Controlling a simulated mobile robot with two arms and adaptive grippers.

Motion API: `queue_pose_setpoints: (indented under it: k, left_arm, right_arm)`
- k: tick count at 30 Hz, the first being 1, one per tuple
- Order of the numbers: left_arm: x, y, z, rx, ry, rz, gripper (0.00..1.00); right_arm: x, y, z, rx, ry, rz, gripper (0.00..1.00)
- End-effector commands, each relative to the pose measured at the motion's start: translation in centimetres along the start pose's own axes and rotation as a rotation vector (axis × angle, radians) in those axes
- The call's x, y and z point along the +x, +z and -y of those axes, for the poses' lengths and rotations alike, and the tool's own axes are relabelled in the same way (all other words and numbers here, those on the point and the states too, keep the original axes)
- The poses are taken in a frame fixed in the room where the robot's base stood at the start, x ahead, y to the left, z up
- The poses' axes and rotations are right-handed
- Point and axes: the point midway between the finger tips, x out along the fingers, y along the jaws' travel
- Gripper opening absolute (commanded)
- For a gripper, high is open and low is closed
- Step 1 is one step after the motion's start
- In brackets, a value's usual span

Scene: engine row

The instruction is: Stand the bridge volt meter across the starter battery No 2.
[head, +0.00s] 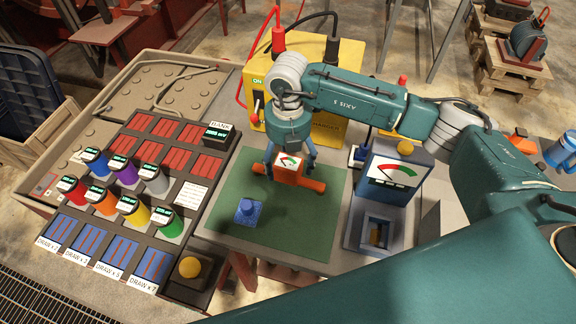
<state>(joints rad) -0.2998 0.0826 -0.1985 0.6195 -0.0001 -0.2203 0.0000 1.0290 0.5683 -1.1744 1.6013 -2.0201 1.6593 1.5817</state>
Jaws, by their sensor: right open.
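An orange meter with a white dial (289,162), which looks like the bridge volt meter, sits on a green mat (300,226). My right gripper (290,163) points down over it, open, with fingers on either side of the dial housing; I cannot tell whether they touch it. Several coloured cylinders with small displays, such as a purple one (123,171) and a green one (167,222), stand in a dark rack (205,193) to the left. I cannot read a No 2 label, so I cannot tell which thing is starter battery No 2. My left gripper is not in view.
A small blue block with a knob (247,213) is on the mat. A yellow box (345,75) with red and black clamps stands behind. A blue-grey dial tester (393,178) stands to the right. The mat's front is clear.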

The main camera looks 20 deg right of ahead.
Motion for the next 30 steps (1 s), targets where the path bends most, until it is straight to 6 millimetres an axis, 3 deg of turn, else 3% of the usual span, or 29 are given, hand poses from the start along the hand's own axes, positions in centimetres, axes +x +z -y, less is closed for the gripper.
queue_pose_setpoints:
  k: [4, 11, 20, 30]
  left_arm:
    - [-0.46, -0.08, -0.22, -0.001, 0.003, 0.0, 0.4]
    - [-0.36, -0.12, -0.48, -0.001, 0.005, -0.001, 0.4]
    - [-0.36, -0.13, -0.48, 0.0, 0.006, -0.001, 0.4]
    - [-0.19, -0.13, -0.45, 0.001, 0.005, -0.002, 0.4]
  right_arm:
    - [1.13, -0.05, 0.0, -0.001, 0.0, 0.0, 0.77]
    - [1.29, -0.05, -0.03, -0.002, 0.001, 0.0, 0.75]
    - [1.25, -0.07, -0.05, -0.002, 0.001, 0.0, 0.15]
    - [0.77, -0.03, -0.13, -0.002, 0.003, 0.001, 0.15]
